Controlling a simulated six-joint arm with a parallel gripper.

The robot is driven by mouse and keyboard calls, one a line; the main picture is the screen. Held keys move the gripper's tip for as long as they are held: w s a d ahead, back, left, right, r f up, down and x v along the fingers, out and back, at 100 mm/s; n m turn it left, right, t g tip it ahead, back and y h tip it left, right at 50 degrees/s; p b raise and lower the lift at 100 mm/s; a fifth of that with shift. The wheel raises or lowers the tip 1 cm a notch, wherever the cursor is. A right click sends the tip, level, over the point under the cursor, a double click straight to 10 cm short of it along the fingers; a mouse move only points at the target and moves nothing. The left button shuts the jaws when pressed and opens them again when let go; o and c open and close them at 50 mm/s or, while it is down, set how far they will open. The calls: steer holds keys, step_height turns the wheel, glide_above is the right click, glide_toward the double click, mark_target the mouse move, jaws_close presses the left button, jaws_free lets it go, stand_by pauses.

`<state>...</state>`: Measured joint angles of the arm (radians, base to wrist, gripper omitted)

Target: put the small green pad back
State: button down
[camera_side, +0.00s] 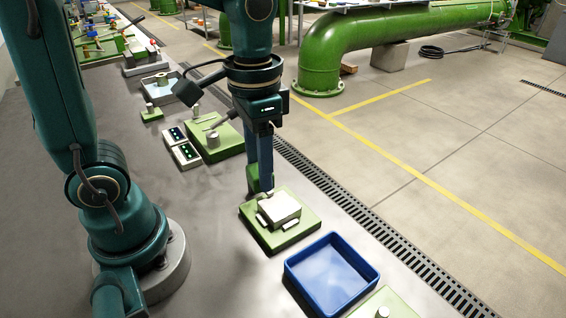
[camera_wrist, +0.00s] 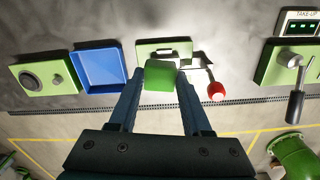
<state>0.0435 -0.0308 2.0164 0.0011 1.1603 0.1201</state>
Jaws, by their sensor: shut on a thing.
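My gripper (camera_wrist: 160,80) is shut on the small green pad (camera_wrist: 159,75), which sits between the two fingertips in the wrist view. In the side view my gripper (camera_side: 262,190) is at the back left edge of the split case, a pale block (camera_side: 279,207) on a green base plate (camera_side: 291,235). In the wrist view the pale block (camera_wrist: 176,47) lies just beyond the pad, and the pad covers part of the green base. Whether the pad touches the case I cannot tell.
A lever with a red knob (camera_wrist: 216,92) stands right of the case in the wrist view. A blue tray (camera_side: 332,274) is close in front of the case. Another green plate (camera_side: 388,304) lies beyond it. Behind are a green lever plate (camera_side: 228,145) and switch boxes (camera_side: 184,153).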

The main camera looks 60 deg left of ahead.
steer(key=s+d+f+m, duration=0.2)
steer(key=s+d, duration=0.1)
steer(key=s+d+f+m, duration=0.2)
steer(key=d+f, duration=0.1)
steer(key=d, duration=0.1)
steer(key=s+d+f+m, duration=0.3)
steer(key=d, duration=0.1)
steer(key=shift+s+d, duration=0.25)
steer(key=shift+s, duration=0.1)
steer(key=shift+f, duration=1.95)
steer(key=shift+f, duration=0.15)
steer(key=shift+c, duration=1.7)
jaws_free()
